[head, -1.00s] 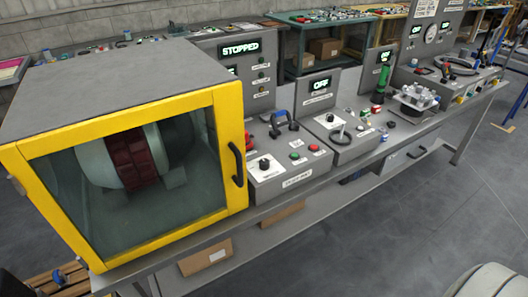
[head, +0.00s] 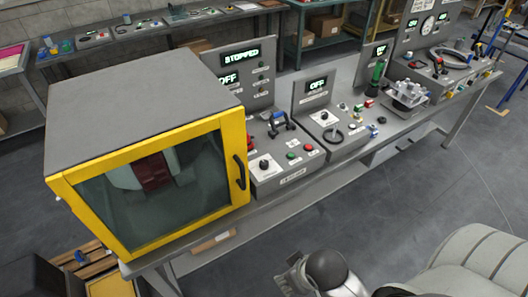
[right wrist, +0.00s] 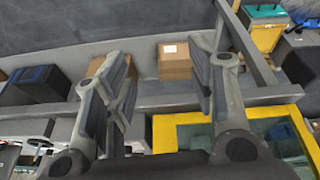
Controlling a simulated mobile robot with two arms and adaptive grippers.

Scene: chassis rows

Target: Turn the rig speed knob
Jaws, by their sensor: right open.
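A grey control panel stands just right of the yellow-framed enclosure (head: 240,160). It carries a black knob on a white plate (head: 264,165), with green and red buttons beside it. A second black knob on a white plate (head: 324,116) is on the panel further right. The labels are too small to read, so I cannot tell which is the rig speed knob. My right gripper (head: 287,280) is low at the bottom of the head view, in front of the bench and apart from both knobs. In the right wrist view its fingers (right wrist: 160,88) are spread and empty. My left gripper does not show.
A "STOPPED" display (head: 240,56) and "OFF" displays stand behind the panels. Open floor lies before the bench.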

